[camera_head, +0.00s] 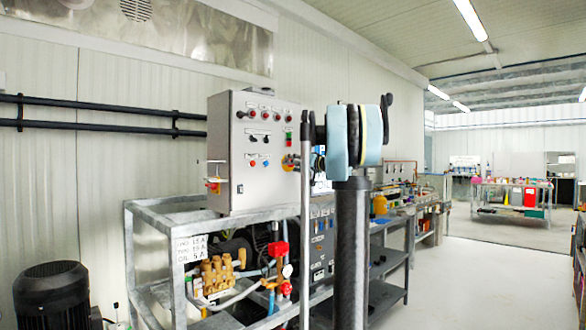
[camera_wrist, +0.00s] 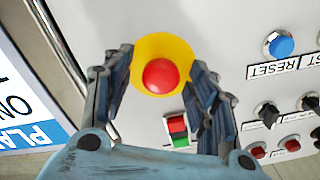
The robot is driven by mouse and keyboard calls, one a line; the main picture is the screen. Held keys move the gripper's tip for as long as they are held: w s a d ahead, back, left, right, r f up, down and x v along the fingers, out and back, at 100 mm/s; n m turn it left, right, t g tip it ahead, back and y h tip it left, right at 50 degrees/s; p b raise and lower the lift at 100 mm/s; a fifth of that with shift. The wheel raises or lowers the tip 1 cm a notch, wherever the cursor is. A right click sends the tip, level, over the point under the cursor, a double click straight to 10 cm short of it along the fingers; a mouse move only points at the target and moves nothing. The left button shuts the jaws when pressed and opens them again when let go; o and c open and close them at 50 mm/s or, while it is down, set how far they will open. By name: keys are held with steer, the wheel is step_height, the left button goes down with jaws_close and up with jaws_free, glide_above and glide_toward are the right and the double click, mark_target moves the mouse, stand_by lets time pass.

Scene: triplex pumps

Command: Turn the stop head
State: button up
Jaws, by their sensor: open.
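The stop head is a round red button (camera_wrist: 160,76) on a yellow disc (camera_wrist: 178,46), fixed to a light grey panel in the wrist view. My gripper (camera_wrist: 161,64) is open, with one dark finger on each side of the red head. Gaps show between the fingers and the red head, and the fingers overlap the yellow disc's edges in the picture. In the head view the stop head (camera_head: 288,163) appears small at the lower right of the control box (camera_head: 224,150), beside my arm. My gripper is mostly hidden behind my arm there.
A red and green switch (camera_wrist: 177,130) sits close to the stop head. A blue reset button (camera_wrist: 280,45) and black knobs (camera_wrist: 267,114) are to its right. Below the box, a metal frame (camera_head: 150,225) holds a brass pump (camera_head: 220,272). Open floor (camera_head: 470,280) lies right.

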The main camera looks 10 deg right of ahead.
steer(key=c, duration=1.1)
steer(key=shift+m, duration=2.7)
steer(key=o, duration=1.1)
steer(key=v, duration=1.2)
